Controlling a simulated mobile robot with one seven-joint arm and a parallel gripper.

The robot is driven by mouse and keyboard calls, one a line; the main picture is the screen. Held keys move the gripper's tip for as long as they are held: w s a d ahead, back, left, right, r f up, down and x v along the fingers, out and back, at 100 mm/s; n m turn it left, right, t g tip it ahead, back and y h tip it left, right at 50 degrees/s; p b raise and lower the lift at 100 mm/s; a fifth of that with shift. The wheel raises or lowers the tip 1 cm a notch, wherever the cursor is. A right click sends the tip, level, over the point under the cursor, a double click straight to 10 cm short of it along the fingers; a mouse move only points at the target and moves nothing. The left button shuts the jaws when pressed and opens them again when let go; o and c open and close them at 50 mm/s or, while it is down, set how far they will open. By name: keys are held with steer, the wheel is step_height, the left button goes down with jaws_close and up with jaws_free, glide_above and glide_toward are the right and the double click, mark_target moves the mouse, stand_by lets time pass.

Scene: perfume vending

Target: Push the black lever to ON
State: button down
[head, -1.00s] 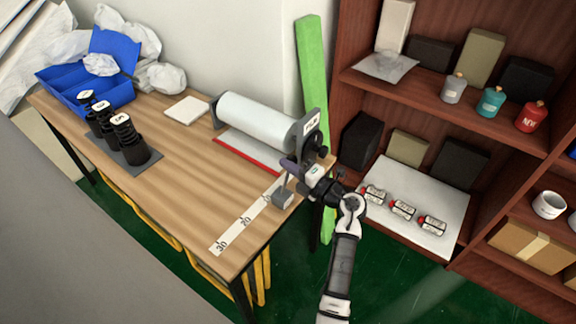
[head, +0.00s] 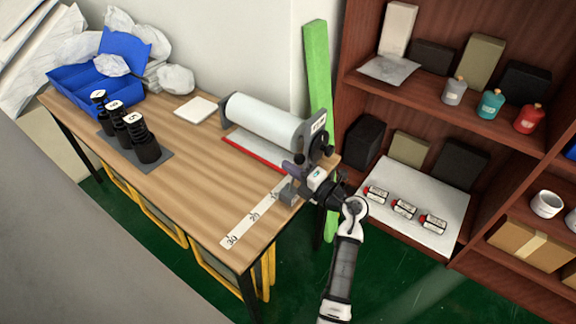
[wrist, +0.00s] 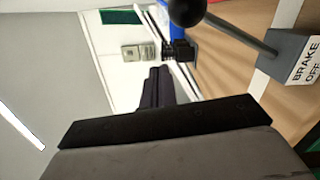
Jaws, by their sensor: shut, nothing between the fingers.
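The black lever shows in the wrist view as a round black knob (wrist: 186,10) on a grey shaft. The shaft runs right to a grey base (wrist: 293,52) labelled BRAKE OFF. In the head view the grey base (head: 287,191) sits near the table's right end; I cannot make out the knob there. My gripper (head: 293,166) is just above and beside the base, near the paper roll's end plate. In the wrist view my gripper's dark fingers (wrist: 156,87) are shut and empty, below and left of the knob. I see no contact with the lever there.
A white paper roll (head: 265,120) lies behind the base, by a red-edged strip (head: 258,149). A numbered strip (head: 243,228) runs along the table (head: 190,180). Black bottles (head: 127,125) stand left. A shelf (head: 400,95) with vials (head: 403,209) is right of my arm.

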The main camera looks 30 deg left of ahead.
steer(key=d+b, duration=0.1)
steer(key=d, duration=0.6)
steer(key=shift+s+d+f+b, duration=0.25)
steer(key=shift+b, duration=0.1)
steer(key=shift+r, duration=0.1)
